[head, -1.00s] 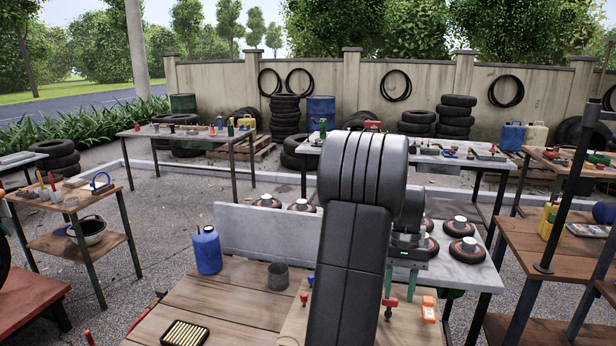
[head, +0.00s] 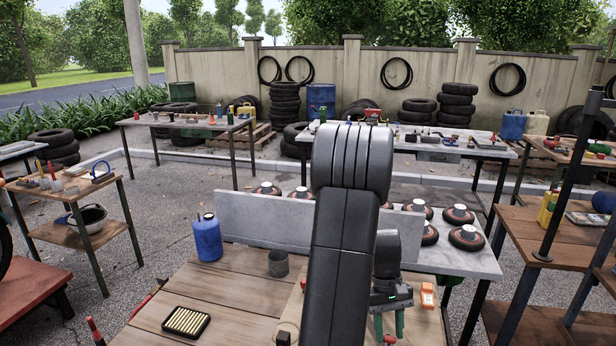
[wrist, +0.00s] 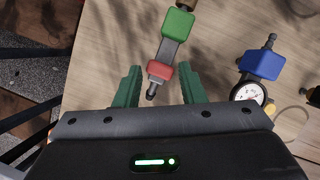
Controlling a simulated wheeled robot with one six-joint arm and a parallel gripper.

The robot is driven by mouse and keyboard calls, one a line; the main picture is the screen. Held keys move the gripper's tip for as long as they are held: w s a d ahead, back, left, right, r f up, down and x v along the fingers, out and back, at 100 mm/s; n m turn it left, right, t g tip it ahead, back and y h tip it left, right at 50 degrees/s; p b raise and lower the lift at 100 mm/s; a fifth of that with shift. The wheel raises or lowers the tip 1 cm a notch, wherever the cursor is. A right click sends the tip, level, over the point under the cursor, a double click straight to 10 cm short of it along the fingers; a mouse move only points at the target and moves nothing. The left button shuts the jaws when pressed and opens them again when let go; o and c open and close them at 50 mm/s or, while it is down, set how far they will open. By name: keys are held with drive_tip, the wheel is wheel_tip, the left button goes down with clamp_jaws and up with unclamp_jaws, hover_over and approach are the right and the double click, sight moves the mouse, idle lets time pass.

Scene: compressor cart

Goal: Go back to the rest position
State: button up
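My gripper (head: 389,325) hangs over the right part of the wooden workbench in the head view, under my dark arm. In the wrist view its two green fingers (wrist: 160,88) stand apart with nothing gripped. A fitting with a green block (wrist: 178,24) and a red block (wrist: 160,71) lies on the board below; its dark tip shows between the fingers. A blue block fitting (wrist: 262,64) with a round gauge (wrist: 249,93) lies to the right. My arm hides part of the bench in the head view.
The workbench (head: 215,290) holds a blue jug (head: 207,238), a grey cup (head: 278,263), a tray of brass pieces (head: 185,322) and an orange meter (head: 427,295). A grey upright panel (head: 262,222) stands along its back. Side tables flank left and right.

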drive_tip(key=n, duration=0.2)
drive_tip(key=n+h+b, duration=0.1)
drive_tip(key=n, duration=0.1)
drive_tip(key=n+t+h+b, duration=0.1)
drive_tip(key=n, duration=0.1)
drive_tip(key=shift+s+a+f, duration=0.1)
drive_tip(key=shift+s+a, duration=0.05)
drive_tip(key=shift+a, duration=0.15)
drive_tip(key=n+t+h+b, duration=0.1)
drive_tip(key=n, duration=0.2)
drive_tip(key=shift+s+n, duration=0.15)
drive_tip(key=shift+n, duration=0.25)
drive_tip(key=shift+s+a+n+t+b, duration=0.1)
drive_tip(key=shift+n+t+b, duration=0.6)
drive_tip(key=shift+n, duration=0.8)
